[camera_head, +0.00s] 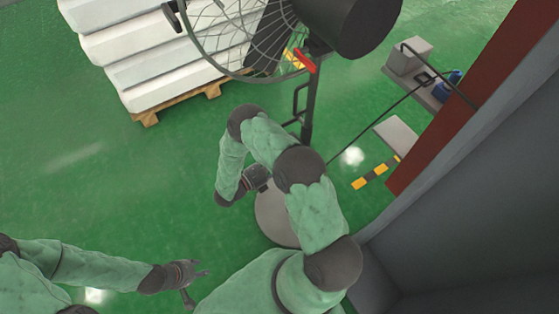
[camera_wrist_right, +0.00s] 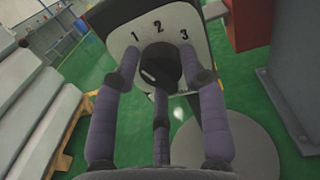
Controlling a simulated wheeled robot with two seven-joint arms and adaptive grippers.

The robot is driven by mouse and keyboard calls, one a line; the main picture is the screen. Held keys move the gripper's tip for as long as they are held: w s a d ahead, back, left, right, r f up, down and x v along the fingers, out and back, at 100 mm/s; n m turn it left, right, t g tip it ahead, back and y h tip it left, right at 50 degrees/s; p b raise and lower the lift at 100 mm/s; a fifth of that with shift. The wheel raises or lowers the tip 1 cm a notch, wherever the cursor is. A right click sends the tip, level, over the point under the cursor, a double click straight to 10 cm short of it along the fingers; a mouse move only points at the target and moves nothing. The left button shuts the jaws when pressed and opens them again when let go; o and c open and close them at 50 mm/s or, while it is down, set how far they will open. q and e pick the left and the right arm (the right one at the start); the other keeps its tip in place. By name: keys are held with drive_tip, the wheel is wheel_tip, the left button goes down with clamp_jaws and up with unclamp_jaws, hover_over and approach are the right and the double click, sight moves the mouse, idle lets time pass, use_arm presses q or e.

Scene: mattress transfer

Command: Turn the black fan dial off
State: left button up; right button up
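The black fan dial (camera_wrist_right: 160,66) sits on a light panel with the numbers 1, 2 and 3 in the right wrist view. My right gripper (camera_wrist_right: 160,62) has its fingers spread around the dial, one on each side and a third below. I see no clear grip; whether a fingertip touches the dial I cannot tell. The dial's pointer setting is not readable. The fan (camera_head: 235,35) stands at the top of the head view; its dial is not discernible there. My left gripper (camera_head: 195,280) is open and empty at the lower left, far from the fan.
Stacked white mattresses (camera_head: 135,50) lie on a wooden pallet (camera_head: 175,103) left of the fan. The fan's round grey base (camera_head: 272,215) is partly behind my right arm. A grey box (camera_head: 408,57) and a red-brown panel (camera_head: 470,105) stand at right. Green floor is open at left.

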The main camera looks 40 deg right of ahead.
drive_tip(key=shift+r, duration=0.15)
drive_tip(key=n, duration=0.3)
drive_tip(key=shift+w+r+n, duration=0.1)
drive_tip(key=shift+n, duration=0.2)
drive_tip(key=shift+w+n, duration=0.15)
drive_tip(key=shift+n, duration=1.75)
drive_tip(key=o, duration=1.1)
drive_tip(key=shift+y, duration=0.3)
drive_tip(key=a, duration=1.2)
drive_tip(key=shift+w+r, duration=0.2)
drive_tip(key=shift+w, duration=0.1)
